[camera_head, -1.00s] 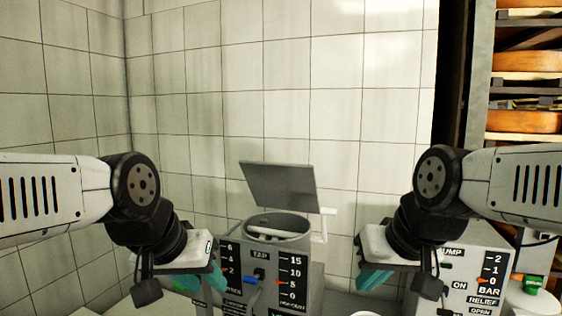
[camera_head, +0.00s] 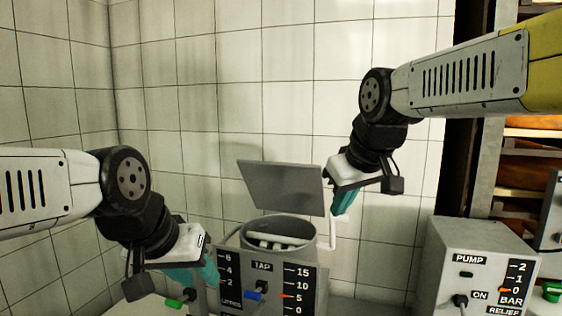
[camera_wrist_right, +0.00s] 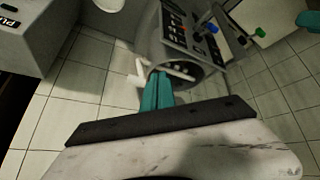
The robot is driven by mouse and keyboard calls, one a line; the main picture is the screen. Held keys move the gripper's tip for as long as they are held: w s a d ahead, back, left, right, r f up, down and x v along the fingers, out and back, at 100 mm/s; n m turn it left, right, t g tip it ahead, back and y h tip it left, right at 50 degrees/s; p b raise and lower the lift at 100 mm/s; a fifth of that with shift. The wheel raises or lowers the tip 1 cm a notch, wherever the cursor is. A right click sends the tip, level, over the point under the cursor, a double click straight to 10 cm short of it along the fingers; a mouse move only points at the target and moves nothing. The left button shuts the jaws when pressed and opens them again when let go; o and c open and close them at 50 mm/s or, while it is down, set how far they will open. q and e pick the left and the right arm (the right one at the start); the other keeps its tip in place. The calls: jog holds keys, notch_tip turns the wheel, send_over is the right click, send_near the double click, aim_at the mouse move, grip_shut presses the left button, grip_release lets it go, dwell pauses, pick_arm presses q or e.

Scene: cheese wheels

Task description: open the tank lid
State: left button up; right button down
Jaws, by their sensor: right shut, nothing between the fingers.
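The tank (camera_head: 309,246) is a grey cylinder behind a labelled panel, its mouth uncovered with pale bars inside. Its flat grey lid (camera_head: 278,188) stands raised and tilted back above the mouth. A white handle (camera_head: 333,232) rises at the right side and also shows in the right wrist view (camera_wrist_right: 138,80). My right gripper (camera_head: 341,206), teal-fingered, is shut and empty near the lid's right edge; I cannot tell whether it touches. Its fingers (camera_wrist_right: 158,82) point toward the tank mouth in the wrist view. My left gripper (camera_head: 210,272) is low, left of the tank; its finger gap is unclear.
The panel (camera_head: 232,282) has a blue-handled tap (camera_head: 253,295) and scales. A green-handled valve (camera_head: 178,301) is at lower left. A pump box (camera_head: 440,260) stands right of the tank. Shelves with cheese wheels (camera_head: 530,158) are at far right. A tiled wall closes the back.

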jog(key=w+a+r+n+y, duration=0.1)
jog(key=w+a+r+n, duration=0.4)
jog(key=w, duration=0.5)
jog(key=w+a+r+n, duration=0.35)
jog(key=w+r, duration=0.25)
jog(key=w, duration=0.4)
jog(key=shift+m+t, duration=0.25)
jog(key=shift+t, duration=0.05)
jog(key=x, duration=1)
jog(key=shift+s+a+r, duration=0.1)
jog(key=shift+a, duration=0.3)
jog(key=shift+r, duration=0.1)
